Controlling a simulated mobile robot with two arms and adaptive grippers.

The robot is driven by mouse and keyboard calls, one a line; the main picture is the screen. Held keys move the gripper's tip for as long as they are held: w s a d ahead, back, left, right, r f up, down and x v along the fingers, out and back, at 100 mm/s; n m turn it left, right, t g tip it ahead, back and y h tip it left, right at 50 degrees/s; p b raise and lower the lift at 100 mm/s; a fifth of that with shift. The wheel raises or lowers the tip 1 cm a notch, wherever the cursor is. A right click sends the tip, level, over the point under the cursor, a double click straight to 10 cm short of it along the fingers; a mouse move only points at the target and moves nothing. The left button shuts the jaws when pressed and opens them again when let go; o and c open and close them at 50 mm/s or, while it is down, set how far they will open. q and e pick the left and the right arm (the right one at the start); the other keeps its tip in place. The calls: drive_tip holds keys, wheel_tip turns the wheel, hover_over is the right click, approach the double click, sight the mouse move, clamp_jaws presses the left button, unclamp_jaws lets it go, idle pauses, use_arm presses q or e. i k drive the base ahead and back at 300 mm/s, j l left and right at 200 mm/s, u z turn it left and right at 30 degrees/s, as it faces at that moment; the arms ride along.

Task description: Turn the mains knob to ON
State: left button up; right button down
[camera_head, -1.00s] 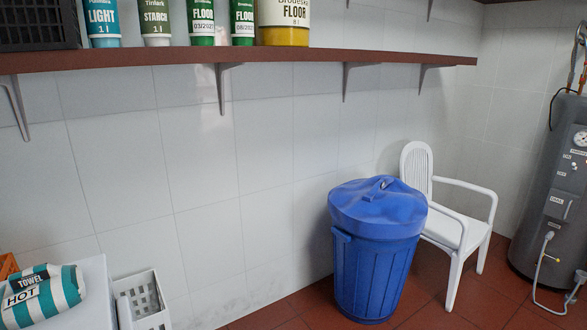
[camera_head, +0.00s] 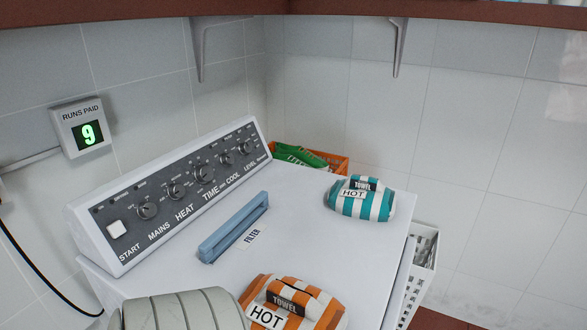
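The mains knob (camera_head: 147,210) is a small dark round knob on the slanted dark control panel (camera_head: 180,240) of a white machine (camera_head: 290,215). The word MAINS is printed below it. Neither of my grippers is in view.
Time (camera_head: 204,173), cool (camera_head: 226,158) and level (camera_head: 245,147) knobs continue along the panel. A blue filter handle (camera_head: 234,228), a teal striped towel (camera_head: 360,199) and an orange one (camera_head: 292,302) are on top. A pale ribbed shape (camera_head: 185,310) fills the bottom left.

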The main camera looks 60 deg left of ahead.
sight(145, 210)
drive_tip(key=k+l+u, duration=0.1)
drive_tip(key=u, duration=2)
